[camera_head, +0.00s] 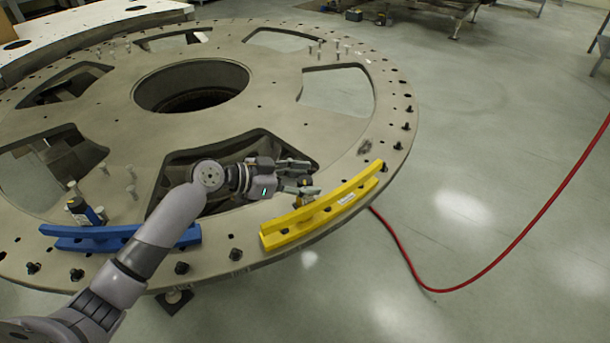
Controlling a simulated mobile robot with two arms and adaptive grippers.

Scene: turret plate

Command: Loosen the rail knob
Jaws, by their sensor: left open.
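A yellow rail (320,213) lies near the front right edge of the round turret plate (285,105). A blue rail (125,238) lies near the front left edge, and a dark upright knob-like part (83,211) stands at its left end. My left gripper (308,177) is open, just behind the middle of the yellow rail, its fingers pointing right. A small yellowish part shows beneath the fingers; they mostly hide it, so I cannot tell whether it is the rail's knob or whether they touch it. My right gripper is out of view.
The plate has a round centre hole (191,86) and several large cutouts. Dark bolts stand along its rim, and light pins (131,184) stand on its left part. A red hose (490,268) curves over open floor at the right.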

